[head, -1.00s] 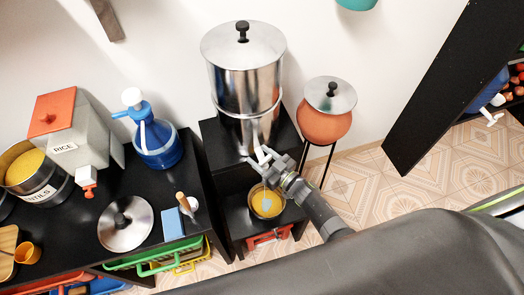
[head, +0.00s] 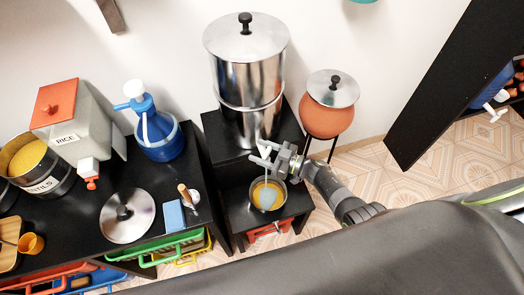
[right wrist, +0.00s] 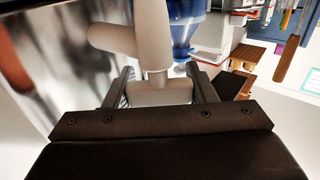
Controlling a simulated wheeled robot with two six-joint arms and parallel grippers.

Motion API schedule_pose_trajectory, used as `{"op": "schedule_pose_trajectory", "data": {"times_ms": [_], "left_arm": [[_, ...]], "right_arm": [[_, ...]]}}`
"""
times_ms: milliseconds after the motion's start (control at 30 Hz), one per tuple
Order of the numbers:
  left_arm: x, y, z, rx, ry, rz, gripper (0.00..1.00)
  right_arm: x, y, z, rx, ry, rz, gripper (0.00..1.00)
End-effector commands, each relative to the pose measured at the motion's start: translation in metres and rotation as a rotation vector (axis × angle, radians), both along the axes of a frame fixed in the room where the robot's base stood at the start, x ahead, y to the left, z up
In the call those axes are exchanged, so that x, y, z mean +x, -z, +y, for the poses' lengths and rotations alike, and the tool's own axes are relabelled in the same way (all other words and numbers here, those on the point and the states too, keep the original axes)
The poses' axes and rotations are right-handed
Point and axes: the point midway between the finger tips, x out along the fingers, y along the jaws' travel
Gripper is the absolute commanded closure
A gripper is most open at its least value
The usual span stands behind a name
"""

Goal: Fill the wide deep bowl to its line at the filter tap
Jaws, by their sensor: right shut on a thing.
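The wide deep bowl (head: 282,200), yellow-orange inside with a metal-looking rim, stands on the lower black shelf below the steel filter cylinder (head: 247,75). A pale stream comes down from the filter tap (head: 262,150) into the bowl, where a pale blue-grey pool of water (head: 266,198) lies. The fill line cannot be made out. My right gripper (head: 274,156) is at the tap, above the bowl. In the right wrist view its fingers (right wrist: 160,90) are shut on the pale tap handle (right wrist: 156,45). My left gripper is not in view.
A clay pot (head: 325,118) with a steel lid stands to the right of the filter. On the left black counter are a blue jug (head: 160,140), a rice dispenser (head: 75,120), a round lid (head: 127,215) and a blue sponge (head: 173,216). Patterned floor is free at right.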

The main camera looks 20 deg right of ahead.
Motion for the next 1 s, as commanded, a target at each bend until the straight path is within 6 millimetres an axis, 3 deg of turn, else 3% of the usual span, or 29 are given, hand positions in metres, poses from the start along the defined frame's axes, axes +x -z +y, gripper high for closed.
{"op": "schedule_pose_trajectory", "data": {"times_ms": [133,167,333,667,867,1000], "left_arm": [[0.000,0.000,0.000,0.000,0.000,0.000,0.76],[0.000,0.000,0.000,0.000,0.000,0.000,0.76],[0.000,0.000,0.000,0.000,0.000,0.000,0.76],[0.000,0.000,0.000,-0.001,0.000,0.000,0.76],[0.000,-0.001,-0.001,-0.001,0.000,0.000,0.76],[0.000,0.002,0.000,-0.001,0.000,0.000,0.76]], "right_arm": [[0.000,0.000,0.001,0.001,0.000,-0.001,0.72],[0.000,0.000,0.001,0.001,0.000,-0.001,0.48],[0.000,0.000,0.001,0.000,0.001,-0.001,0.27],[-0.002,0.000,-0.003,-0.001,0.002,0.000,0.27],[-0.021,0.001,-0.025,-0.004,0.002,0.000,0.27],[-0.043,0.002,-0.052,-0.006,0.002,0.001,0.27]]}}
